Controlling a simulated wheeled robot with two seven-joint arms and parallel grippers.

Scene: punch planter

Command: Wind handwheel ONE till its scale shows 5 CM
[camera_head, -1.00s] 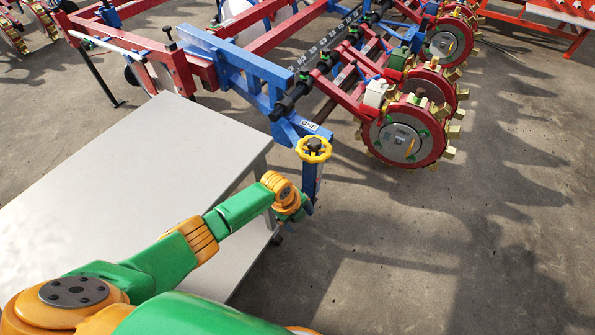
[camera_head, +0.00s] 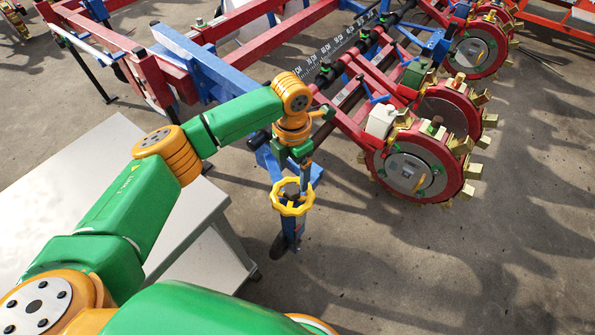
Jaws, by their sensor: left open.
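The yellow handwheel (camera_head: 292,198) sits on top of a blue upright post (camera_head: 292,230) at the near end of the planter frame. My left arm comes in from the left, and its wrist is raised just behind the wheel. My left gripper (camera_head: 304,172) points down near the wheel's far right rim, open. I cannot tell whether it touches the rim. The arm hides the place of the ONE label. No scale for this wheel can be read from here. My right gripper is not in view.
A grey table (camera_head: 75,190) stands at the left, below my arm. A row-marked bar (camera_head: 345,45) runs along the planter's frame. Red planter wheels with brass punches (camera_head: 412,165) stand to the right. Bare concrete floor (camera_head: 430,270) lies open at the lower right.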

